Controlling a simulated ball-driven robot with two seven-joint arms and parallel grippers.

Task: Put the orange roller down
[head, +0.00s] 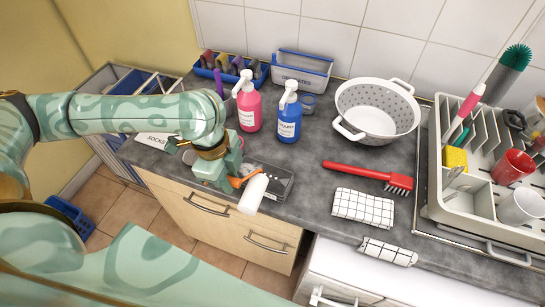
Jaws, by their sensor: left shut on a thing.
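The orange roller has a white cylinder (253,194) and an orange handle part (241,180). My left gripper (233,181) is shut on the orange roller by its handle. The roller is at the front edge of the grey counter, and its white cylinder overlaps the drawer front in the picture. I cannot tell whether it touches the counter. The gripper hides part of the handle. My right gripper is not in view.
A dark flat tray (282,180) lies just behind the roller. Pink (248,108) and blue (287,120) pump bottles stand behind it. A white colander (368,125), red brush (365,174) and checked cloth (363,206) are to the right. Grey counter (312,207) beside the cloth is clear.

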